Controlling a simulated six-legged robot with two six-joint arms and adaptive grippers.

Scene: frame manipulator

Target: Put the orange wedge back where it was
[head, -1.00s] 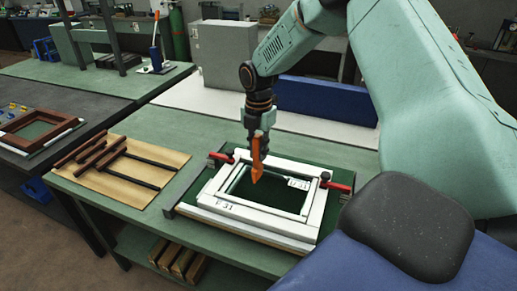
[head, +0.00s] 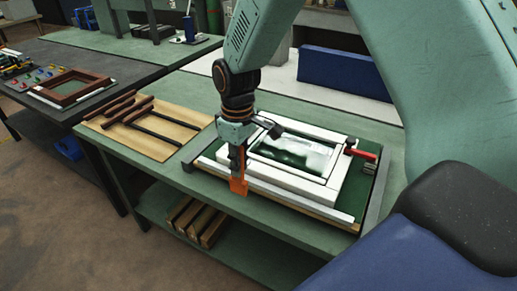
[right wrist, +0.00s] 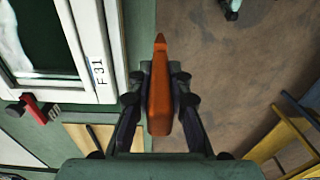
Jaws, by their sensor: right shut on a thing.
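The orange wedge (head: 238,186) is held in my right gripper (head: 237,160), which is shut on it. In the head view the wedge hangs by the front left part of the white frame (head: 310,137). The right wrist view shows the wedge (right wrist: 159,95) between the fingers of my right gripper (right wrist: 160,90), its narrow tip pointing up in the picture. There the wedge appears over the floor, beside the frame edge marked F 31 (right wrist: 98,72). Whether it touches anything cannot be told. My left gripper is not in view.
The frame lies on a dark green board (head: 366,195) with a red-handled clamp (head: 361,153) at its right. Dark bars lie on a tan sheet (head: 170,142) to the left. Wooden blocks (head: 205,222) sit on the shelf below. A brown frame (head: 72,86) is on the far left table.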

